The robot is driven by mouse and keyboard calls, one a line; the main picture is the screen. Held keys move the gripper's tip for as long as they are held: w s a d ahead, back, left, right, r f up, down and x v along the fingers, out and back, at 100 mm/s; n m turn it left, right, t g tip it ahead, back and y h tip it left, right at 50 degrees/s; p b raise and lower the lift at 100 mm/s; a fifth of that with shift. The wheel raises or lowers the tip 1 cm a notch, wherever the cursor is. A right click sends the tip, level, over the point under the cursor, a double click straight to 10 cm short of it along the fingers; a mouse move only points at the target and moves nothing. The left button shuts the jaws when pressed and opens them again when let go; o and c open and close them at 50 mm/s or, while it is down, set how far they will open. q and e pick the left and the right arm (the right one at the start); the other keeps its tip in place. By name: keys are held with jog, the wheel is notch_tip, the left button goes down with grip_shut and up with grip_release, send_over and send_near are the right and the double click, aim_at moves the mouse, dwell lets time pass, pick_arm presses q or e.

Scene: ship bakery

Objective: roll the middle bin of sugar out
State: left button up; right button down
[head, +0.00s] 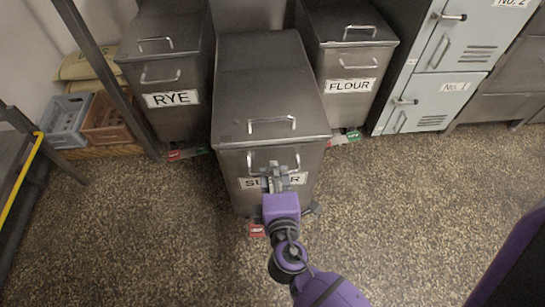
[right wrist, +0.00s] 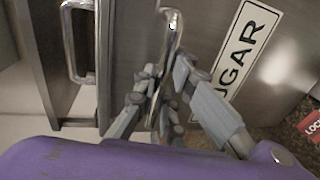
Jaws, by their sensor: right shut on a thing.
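The sugar bin (head: 262,95) is a steel bin in the middle, standing forward of the bins on both sides. Its label (right wrist: 240,45) reads SUGAR and is partly covered by my gripper in the head view. A lid handle (head: 272,124) sits on top, and a front handle (right wrist: 172,35) is on the front face below it. My right gripper (head: 274,180) is at the bin's front and shut on the front handle, with its fingers around the bar in the right wrist view (right wrist: 160,100). My left gripper is not in view.
The rye bin (head: 165,75) stands back left and the flour bin (head: 347,60) back right. A red lock tag (head: 257,230) shows at the sugar bin's foot. Lockers (head: 440,85) stand right, crates (head: 107,120) and a rack post left. The speckled floor (head: 150,240) in front is clear.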

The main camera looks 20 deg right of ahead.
jog(key=shift+f+v, duration=0.15)
jog(key=shift+v, duration=0.65)
jog(key=shift+f+v, duration=0.2)
jog(key=shift+v, duration=0.6)
jog(key=c, duration=1.8)
grip_release()
jog(key=shift+s, duration=0.1)
jog(key=v, duration=0.7)
jog(key=shift+s, duration=0.2)
jog(key=shift+a, duration=0.1)
